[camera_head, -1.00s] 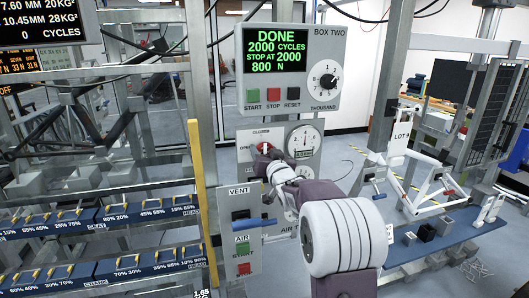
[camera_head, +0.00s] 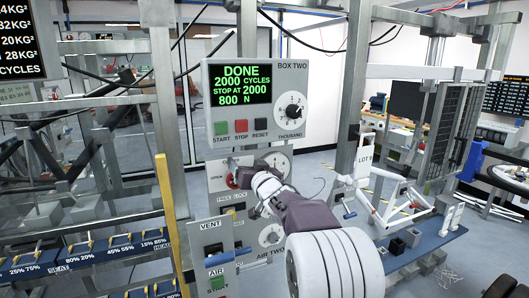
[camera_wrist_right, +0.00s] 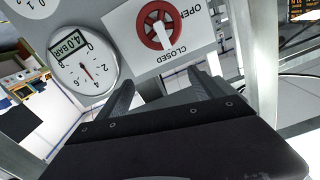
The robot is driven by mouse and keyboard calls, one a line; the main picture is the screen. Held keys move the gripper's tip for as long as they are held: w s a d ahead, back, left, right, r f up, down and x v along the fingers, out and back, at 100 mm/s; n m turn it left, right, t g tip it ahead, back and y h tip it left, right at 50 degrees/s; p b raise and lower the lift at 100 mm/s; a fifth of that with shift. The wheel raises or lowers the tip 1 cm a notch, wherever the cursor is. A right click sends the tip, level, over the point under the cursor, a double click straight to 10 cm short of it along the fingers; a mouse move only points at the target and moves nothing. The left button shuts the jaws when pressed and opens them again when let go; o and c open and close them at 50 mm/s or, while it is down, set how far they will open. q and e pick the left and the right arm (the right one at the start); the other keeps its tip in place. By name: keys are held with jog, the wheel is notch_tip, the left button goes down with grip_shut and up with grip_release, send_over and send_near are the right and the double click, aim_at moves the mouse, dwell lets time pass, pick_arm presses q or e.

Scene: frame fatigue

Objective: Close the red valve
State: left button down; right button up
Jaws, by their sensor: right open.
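The red valve (camera_head: 232,181) is on a pale plate on the test panel, partly hidden by my right gripper in the head view. The right wrist view shows it clearly as a red ring (camera_wrist_right: 147,29) with a white lever across it, between the words OPEN and CLOSED. The lever lies roughly in line with CLOSED. My right gripper (camera_wrist_right: 163,88) is open, its two fingers apart and pointing toward the valve plate. Nothing is between the fingers, and the valve is beyond their tips. My left gripper is not in view.
A pressure gauge (camera_wrist_right: 84,68) is beside the valve. Above is the BOX TWO display (camera_head: 241,85) reading DONE, with several buttons and a dial. A yellow post (camera_head: 171,225) and the VENT and AIR box (camera_head: 213,250) are close by. A white bike frame (camera_head: 390,205) stands right.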

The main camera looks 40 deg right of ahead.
jog(key=s+d+r+p, duration=0.2)
jog(key=s+d+r, duration=0.1)
jog(key=s, duration=0.3)
jog(key=shift+s+d+r, duration=0.15)
jog(key=shift+s+r, duration=0.05)
jog(key=shift+r, duration=0.45)
